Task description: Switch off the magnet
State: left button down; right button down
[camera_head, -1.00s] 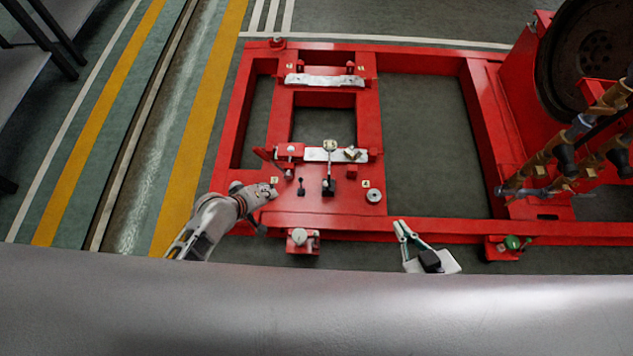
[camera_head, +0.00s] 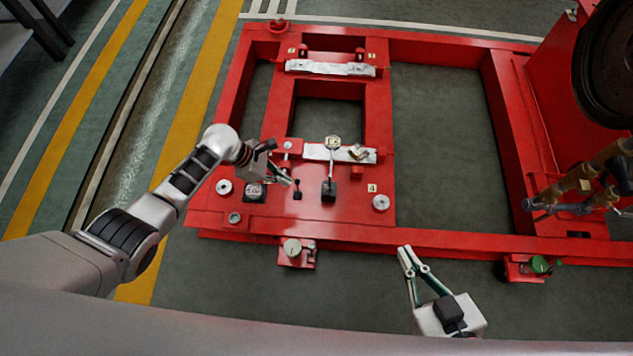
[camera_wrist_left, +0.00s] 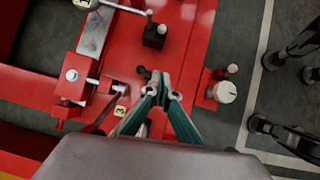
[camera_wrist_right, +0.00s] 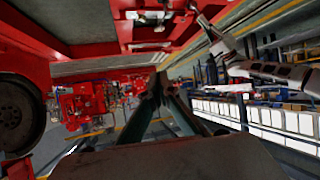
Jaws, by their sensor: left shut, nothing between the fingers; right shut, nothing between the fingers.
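A small black block (camera_head: 329,190) with a rod rising to a round pale gauge head (camera_head: 333,142) stands on the red plate; it looks like the magnet base. The block also shows in the left wrist view (camera_wrist_left: 155,36), at the top centre. My left gripper (camera_head: 290,182) is shut and empty, to the left of the block and apart from it. A small black peg (camera_head: 297,189) stands beside its fingertips; whether they touch I cannot tell. The left fingertips (camera_wrist_left: 160,78) partly hide the plate below. My right gripper (camera_head: 404,251) is shut and empty by the frame's front beam.
The red frame (camera_head: 440,240) spans the floor, with silver bars (camera_head: 330,68) across it. A bracket with a round knob (camera_head: 292,248) sits at the front, and one with a green knob (camera_head: 540,264) at right. Pipes (camera_head: 590,190) and a large dark wheel (camera_head: 605,65) stand at right.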

pick_arm(q)
jog(key=shift+w+n, duration=0.35)
jog(key=shift+n, duration=0.15)
